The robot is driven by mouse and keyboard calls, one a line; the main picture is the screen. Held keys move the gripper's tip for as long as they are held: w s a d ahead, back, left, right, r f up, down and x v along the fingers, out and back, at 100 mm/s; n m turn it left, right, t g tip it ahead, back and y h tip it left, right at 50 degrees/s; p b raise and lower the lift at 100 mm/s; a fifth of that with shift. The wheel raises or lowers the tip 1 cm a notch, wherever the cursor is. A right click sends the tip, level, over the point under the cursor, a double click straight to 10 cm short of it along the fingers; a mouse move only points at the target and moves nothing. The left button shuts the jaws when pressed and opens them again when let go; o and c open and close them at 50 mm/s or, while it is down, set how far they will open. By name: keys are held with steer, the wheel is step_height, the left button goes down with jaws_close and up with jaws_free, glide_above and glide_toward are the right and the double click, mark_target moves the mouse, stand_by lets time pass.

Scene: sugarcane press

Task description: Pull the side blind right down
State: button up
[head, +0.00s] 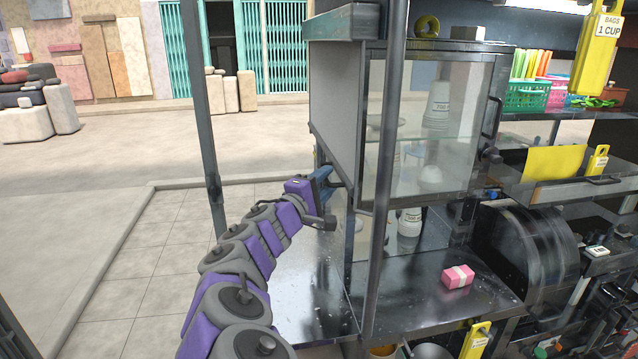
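The side blind (336,95) is a plain grey sheet on the left side of the stall's glass cabinet. It hangs from a greenish housing (342,24) at the top and reaches partway down. Its dark bottom bar (328,146) slants down toward the right, with open space beneath it. My gripper (328,181) is at the end of my purple and grey arm, at the lower edge of the blind. Its blue fingers are close to the bar and a dark handle-like piece. They are partly hidden, so I cannot tell whether they grip it.
A thin metal post (385,170) stands in front of the cabinet (432,125), and another post (205,120) stands left. A pink packet (458,276) lies on the metal counter (420,300). The tiled floor (150,270) left of my arm is clear.

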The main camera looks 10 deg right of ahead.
steer(key=p+v, duration=0.2)
steer(key=v, duration=1.6)
steer(key=shift+w+a, duration=0.3)
steer(key=shift+a, duration=0.15)
